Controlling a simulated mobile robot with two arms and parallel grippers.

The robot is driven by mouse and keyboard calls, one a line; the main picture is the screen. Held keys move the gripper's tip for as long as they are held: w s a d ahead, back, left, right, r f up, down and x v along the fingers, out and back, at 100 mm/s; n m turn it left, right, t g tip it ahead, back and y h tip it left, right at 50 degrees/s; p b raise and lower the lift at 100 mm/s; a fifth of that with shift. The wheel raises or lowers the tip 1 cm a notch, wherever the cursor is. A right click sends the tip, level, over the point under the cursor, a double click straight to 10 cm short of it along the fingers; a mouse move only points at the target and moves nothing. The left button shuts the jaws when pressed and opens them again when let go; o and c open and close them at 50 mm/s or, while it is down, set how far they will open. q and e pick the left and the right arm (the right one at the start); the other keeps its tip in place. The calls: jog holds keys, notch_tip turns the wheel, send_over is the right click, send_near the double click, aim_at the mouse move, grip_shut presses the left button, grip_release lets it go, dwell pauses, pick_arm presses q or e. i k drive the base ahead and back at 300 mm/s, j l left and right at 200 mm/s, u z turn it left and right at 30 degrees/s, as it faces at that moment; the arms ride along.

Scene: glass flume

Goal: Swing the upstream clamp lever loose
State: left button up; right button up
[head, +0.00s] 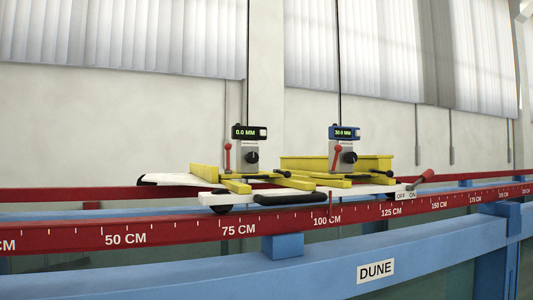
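A white carriage (378,190) sits across the red rails, carrying two point gauges. The left gauge (251,148) has a black display reading 0.0 MM, a dark knob and a small upright lever with a red knob (227,148) at its left. The right gauge (348,150) has a blue-cased display that seems to read 30.0 MM, and a red lever (337,157) that looks slightly tilted. No label shows which lever is the upstream one. Neither of my grippers is in view.
A red-handled lever (425,176) stands by an OFF/ON plate (405,195) at the carriage's right end. A black grip (290,198) lies along its front. The red scale rail (180,232) and blue beam (300,270) run across the front.

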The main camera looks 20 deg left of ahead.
aim_at(338, 148)
jog(key=i+l+u, duration=0.15)
jog(key=u, duration=0.25)
jog(key=i+l+u, duration=0.1)
jog(key=l+u, duration=1.05)
jog(key=u, duration=0.15)
jog(key=i, duration=0.05)
